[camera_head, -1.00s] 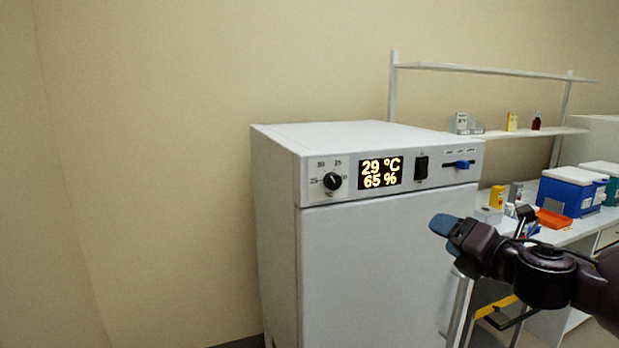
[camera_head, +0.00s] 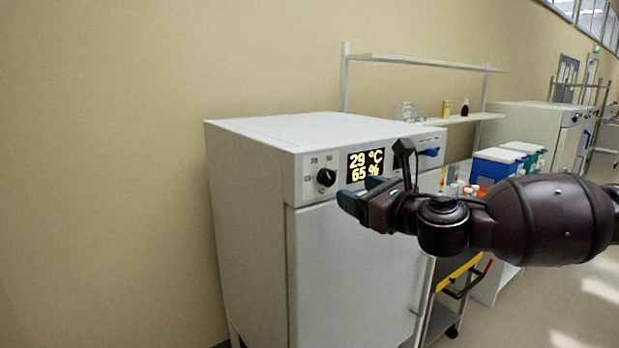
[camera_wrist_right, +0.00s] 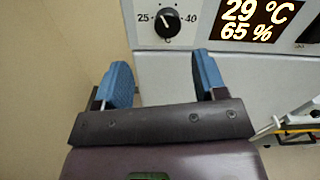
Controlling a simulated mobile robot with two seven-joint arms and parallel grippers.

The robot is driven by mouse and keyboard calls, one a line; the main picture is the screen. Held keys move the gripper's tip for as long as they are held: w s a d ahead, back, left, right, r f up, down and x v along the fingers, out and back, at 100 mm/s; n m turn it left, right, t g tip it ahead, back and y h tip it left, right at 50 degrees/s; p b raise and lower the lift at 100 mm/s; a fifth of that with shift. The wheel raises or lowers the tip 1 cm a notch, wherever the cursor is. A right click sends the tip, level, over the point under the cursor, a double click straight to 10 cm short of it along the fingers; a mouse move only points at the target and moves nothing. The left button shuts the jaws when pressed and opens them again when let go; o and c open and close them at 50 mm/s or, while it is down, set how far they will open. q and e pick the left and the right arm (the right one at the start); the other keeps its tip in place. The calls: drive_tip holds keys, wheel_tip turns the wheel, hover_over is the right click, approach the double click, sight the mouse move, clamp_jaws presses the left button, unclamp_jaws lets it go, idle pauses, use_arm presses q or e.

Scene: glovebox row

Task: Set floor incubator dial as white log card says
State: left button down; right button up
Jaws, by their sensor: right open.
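The floor incubator (camera_head: 270,133) is a white cabinet against the wall, with a control panel along its top front edge. Its black dial (camera_head: 326,177) sits at the panel's left end; in the right wrist view the dial (camera_wrist_right: 167,24) stands between the marks 25 and 40, its white pointer line tilted to the upper left. The display (camera_head: 366,165) reads 29 °C and 65 %. My right gripper (camera_head: 362,192) is open and empty, just right of and below the dial, apart from it. In the wrist view its blue fingertips (camera_wrist_right: 160,82) spread below the dial. No white log card can be made out. My left gripper is out of view.
A yellow-edged cart (camera_head: 459,271) is beside the incubator. The space left of the incubator is clear.

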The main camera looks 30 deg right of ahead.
sight(330, 177)
drive_tip(key=shift+n, duration=0.3)
drive_tip(key=shift+w+d, duration=0.1)
drive_tip(key=shift+w, duration=5)
drive_tip(key=c, duration=0.9)
